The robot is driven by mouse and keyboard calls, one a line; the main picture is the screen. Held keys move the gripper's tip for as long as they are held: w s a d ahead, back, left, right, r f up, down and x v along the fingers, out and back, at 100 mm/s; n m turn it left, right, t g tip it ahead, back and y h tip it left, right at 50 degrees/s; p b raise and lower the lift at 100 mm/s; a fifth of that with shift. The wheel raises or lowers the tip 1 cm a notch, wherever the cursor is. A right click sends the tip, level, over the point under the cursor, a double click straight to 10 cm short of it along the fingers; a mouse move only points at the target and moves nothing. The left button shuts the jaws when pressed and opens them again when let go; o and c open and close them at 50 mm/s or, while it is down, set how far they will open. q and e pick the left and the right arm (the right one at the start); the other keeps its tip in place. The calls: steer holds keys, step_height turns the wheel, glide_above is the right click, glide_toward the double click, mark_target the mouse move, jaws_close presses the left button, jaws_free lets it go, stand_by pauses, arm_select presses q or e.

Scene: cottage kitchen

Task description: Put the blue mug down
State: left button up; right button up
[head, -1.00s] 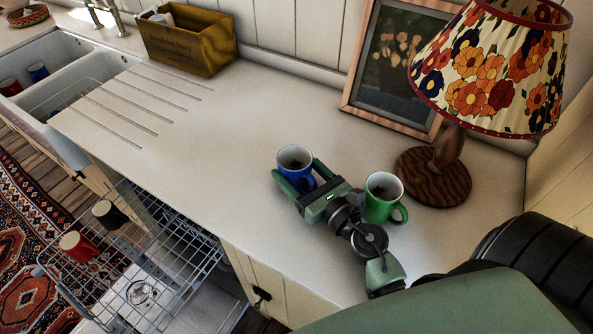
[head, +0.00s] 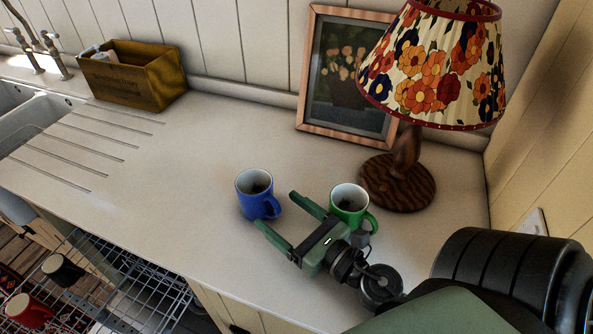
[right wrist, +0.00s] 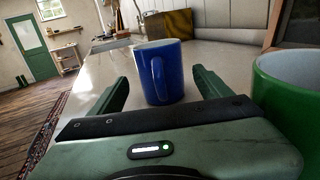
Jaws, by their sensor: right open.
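The blue mug (head: 257,195) stands upright on the white countertop (head: 185,210), its handle toward my right gripper. My right gripper (head: 275,210) is open and empty, drawn back to the right of the mug, with its fingers pointing toward it. In the right wrist view the blue mug (right wrist: 163,72) stands upright just beyond the open fingertips, handle facing the camera. The gripper fingers (right wrist: 160,90) frame it from either side. My left gripper is not in view.
A green mug (head: 349,206) stands right beside my right gripper, also close in the right wrist view (right wrist: 288,105). Behind are a lamp (head: 405,165), a framed picture (head: 345,130) and a wooden box (head: 132,78). A dish rack (head: 130,290) with mugs is below the counter. The counter's left part is clear.

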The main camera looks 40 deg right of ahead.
steer(key=s, duration=0.1)
steer(key=s+b, duration=0.1)
steer(key=shift+s+d+f, duration=0.2)
steer(key=shift+s+f, duration=0.1)
steer(key=shift+s, duration=0.05)
steer(key=shift+s+r+b, duration=0.2)
steer(key=shift+s+b, duration=0.3)
steer(key=shift+s, duration=0.05)
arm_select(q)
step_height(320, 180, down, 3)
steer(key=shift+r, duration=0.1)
arm_select(e)
steer(key=shift+s+r, duration=0.1)
steer(key=shift+r, duration=0.05)
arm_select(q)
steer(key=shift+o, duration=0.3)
